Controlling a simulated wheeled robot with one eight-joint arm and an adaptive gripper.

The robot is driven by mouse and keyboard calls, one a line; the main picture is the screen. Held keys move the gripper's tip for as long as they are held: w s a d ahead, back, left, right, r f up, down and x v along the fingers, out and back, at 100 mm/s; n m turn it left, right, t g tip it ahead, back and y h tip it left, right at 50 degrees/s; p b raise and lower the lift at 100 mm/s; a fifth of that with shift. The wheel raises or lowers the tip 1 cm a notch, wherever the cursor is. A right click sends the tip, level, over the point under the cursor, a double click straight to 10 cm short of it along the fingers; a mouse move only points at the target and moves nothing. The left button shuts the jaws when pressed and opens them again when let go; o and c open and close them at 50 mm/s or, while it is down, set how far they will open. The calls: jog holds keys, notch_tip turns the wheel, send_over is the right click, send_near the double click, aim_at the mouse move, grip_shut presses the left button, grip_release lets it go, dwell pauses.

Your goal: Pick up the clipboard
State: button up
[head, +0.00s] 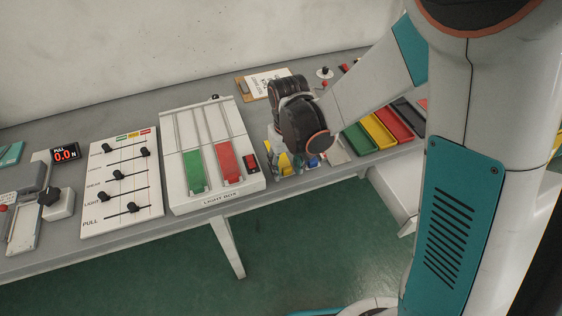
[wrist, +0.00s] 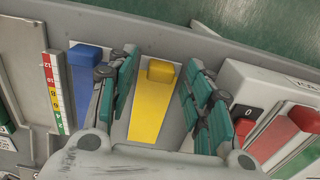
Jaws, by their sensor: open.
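The clipboard (head: 245,88) seems to be the brown board with a white printed sheet, lying flat at the back of the bench in the head view. Part of it is hidden behind my wrist. It does not show clearly in the wrist view. My gripper (wrist: 160,68) is open, with its two teal-padded fingers apart on either side of a yellow slider (wrist: 152,112). I cannot tell whether the fingers touch it. In the head view my gripper is mostly hidden under my wrist, at the bench's front, nearer than the clipboard.
The white light box (head: 250,187) with green and red sliders stands left of my gripper. A blue slider (wrist: 85,85) and a coloured scale (wrist: 55,92) lie beside the yellow one. Coloured trays (head: 378,134) stand to the right. A slider panel (head: 98,205) is further left.

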jog(key=c, duration=1.1)
grip_shut()
jog(key=shift+r, duration=0.2)
notch_tip(320, 180, up, 20)
jog(key=p, duration=1.3)
jog(key=f+b, duration=0.4)
jog(key=f, duration=0.2)
jog(key=f+b, duration=0.5)
jog(key=f, duration=0.2)
jog(key=d+f+b, duration=0.1)
jog(key=f+b, duration=0.3)
jog(key=f, duration=0.3)
jog(key=shift+w, duration=0.15)
